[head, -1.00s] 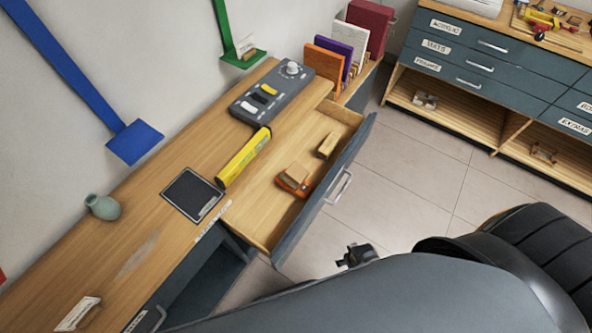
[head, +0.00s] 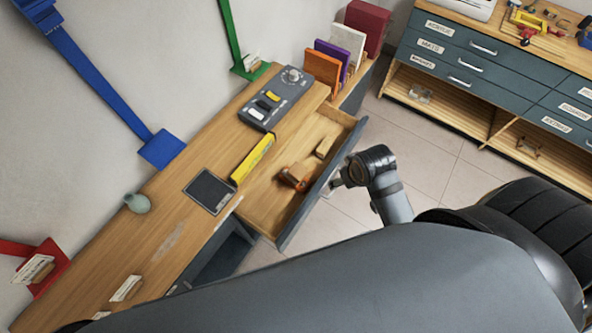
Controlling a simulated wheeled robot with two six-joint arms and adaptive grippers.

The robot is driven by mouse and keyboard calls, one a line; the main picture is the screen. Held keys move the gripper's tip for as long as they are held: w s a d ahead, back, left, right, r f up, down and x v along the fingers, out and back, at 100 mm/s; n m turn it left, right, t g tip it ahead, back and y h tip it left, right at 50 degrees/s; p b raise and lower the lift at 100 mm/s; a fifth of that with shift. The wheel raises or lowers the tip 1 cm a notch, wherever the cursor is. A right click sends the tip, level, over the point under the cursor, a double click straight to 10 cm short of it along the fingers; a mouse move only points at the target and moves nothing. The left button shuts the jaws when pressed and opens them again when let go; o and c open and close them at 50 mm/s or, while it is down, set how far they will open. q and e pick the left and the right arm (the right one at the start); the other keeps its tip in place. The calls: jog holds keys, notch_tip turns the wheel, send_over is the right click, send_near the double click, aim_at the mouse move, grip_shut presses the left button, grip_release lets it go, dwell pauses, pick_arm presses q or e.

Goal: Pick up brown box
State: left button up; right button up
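An open drawer (head: 262,221) in the wooden bench holds two small items. One is an orange-brown block-like item (head: 295,177) near the drawer's middle. The other is a light tan wooden block (head: 324,147) toward its far end. I cannot tell for sure which of them is the brown box. My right gripper (head: 338,182) is just outside the drawer front, by its handle, to the right of the orange-brown item. Its fingers are small and partly merge with the handle, so I cannot tell their opening. My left gripper is not in view.
Upright boards (head: 322,70) stand at the far end. A drawer cabinet (head: 480,70) is at the right, with clear floor between.

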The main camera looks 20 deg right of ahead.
jog(key=w+a+f+n+g, duration=0.1)
jog(key=w+f+n+g, duration=0.1)
jog(key=w+f, duration=0.75)
jog(key=n+g+y, duration=0.1)
jog(key=n, duration=0.2)
send_over(295, 169)
jog(key=f, duration=0.5)
jog(key=shift+s+d+f, duration=0.1)
jog(key=shift+d+f, duration=0.15)
jog(key=shift+f, duration=0.05)
jog(key=shift+a+n, duration=0.35)
jog(key=shift+n, duration=0.05)
jog(key=shift+f, duration=0.15)
notch_tip(295, 169, down, 5)
jog(key=b, duration=0.5)
jog(key=shift+d+b, duration=0.1)
jog(key=shift+b, duration=0.3)
notch_tip(295, 169, down, 6)
jog(key=b, duration=0.7)
jog(key=shift+d, duration=0.1)
jog(key=shift+r, duration=0.35)
jog(key=c, duration=1.4)
jog(key=shift+r, duration=0.1)
